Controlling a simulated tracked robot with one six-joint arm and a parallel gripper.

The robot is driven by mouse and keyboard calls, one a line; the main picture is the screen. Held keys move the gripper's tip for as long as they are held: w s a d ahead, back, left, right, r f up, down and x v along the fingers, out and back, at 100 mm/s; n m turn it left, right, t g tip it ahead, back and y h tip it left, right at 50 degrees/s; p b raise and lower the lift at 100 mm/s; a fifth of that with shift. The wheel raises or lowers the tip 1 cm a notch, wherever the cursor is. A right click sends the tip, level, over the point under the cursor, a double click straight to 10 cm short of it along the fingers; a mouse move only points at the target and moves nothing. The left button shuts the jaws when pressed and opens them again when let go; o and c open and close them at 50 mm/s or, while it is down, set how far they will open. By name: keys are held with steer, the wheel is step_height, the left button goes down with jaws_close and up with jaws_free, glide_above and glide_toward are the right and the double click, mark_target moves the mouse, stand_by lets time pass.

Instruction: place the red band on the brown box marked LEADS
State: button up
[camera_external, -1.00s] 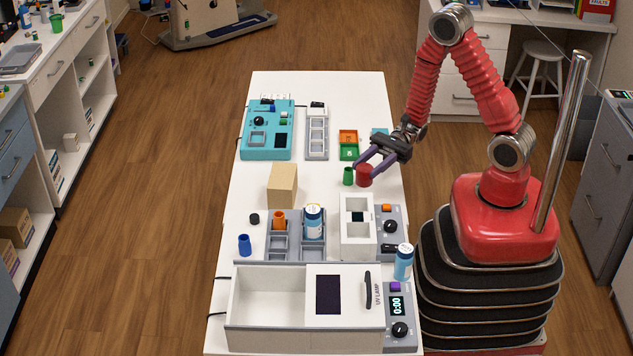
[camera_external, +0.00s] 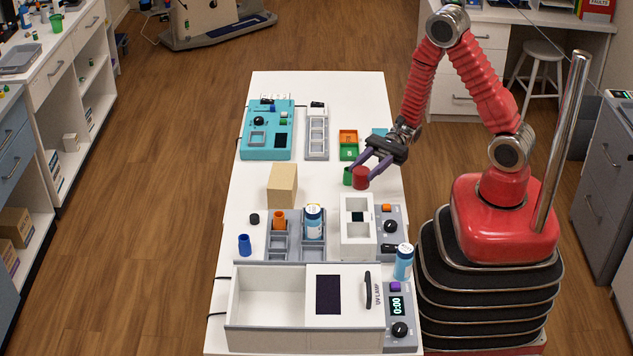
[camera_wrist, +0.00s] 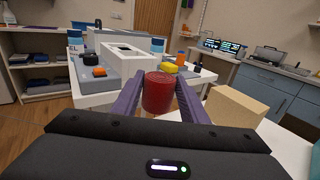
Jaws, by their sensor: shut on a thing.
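The red band (camera_external: 361,178) is a short red cylinder. My gripper (camera_external: 365,164) is shut on it, over the right side of the table, beside a small green cup (camera_external: 348,177). In the wrist view the red band (camera_wrist: 158,92) stands upright between my two purple-grey fingers. I cannot tell whether it touches the table. The brown box (camera_external: 282,186) stands on the table to the left of the gripper, apart from it. The box also shows in the wrist view (camera_wrist: 236,106), right of the fingers. No LEADS marking is readable on it.
A white block device (camera_external: 357,215) and a grey rack (camera_external: 291,252) stand nearer the camera. Orange and green trays (camera_external: 348,138) and a teal device (camera_external: 266,130) lie farther back. Bare white table lies between the green cup and the brown box.

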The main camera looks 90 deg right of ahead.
steer(key=w+d+r+n+g+y, duration=0.1)
steer(key=w+d+r+g, duration=0.15)
steer(key=w, duration=1.25)
step_height(320, 180, up, 7)
glide_above(286, 172)
steer(key=shift+d+r+n, duration=0.1)
steer(key=shift+r+n, duration=0.05)
steer(key=shift+n, duration=0.15)
steer(key=shift+f, duration=3.15)
steer(key=shift+f, duration=1.9)
steer(key=shift+f, duration=0.1)
